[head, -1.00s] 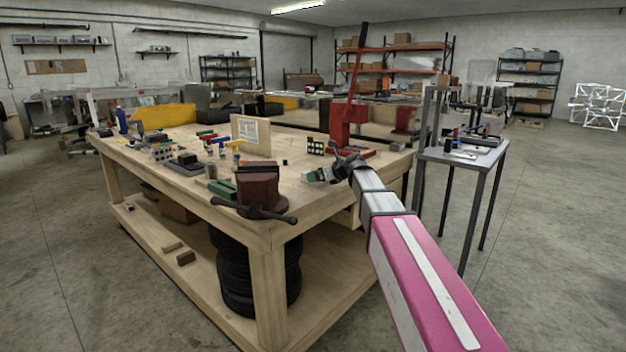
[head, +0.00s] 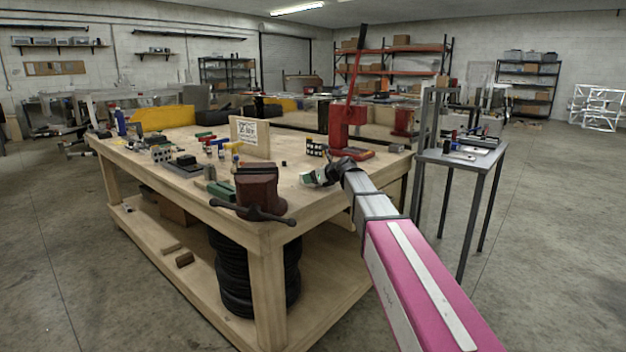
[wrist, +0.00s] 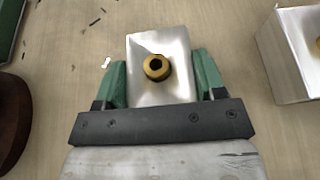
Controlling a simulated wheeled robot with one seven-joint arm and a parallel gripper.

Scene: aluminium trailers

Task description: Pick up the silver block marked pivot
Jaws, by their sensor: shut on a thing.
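In the wrist view a silver block (wrist: 150,88) with a brass ring around a dark hole sits between the two green fingers of my gripper (wrist: 163,82). The fingers are shut against its left and right sides. No marking can be read on its visible face. In the head view my gripper (head: 308,180) is over the right front part of the wooden workbench (head: 268,234). The block is too small to make out there. I cannot tell whether it touches the bench top.
A second silver block (wrist: 291,60) stands at the right in the wrist view. A brown vise (head: 258,190) is left of my gripper on the bench. A red press (head: 347,128) stands behind it. A grey side table (head: 462,158) stands to the right.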

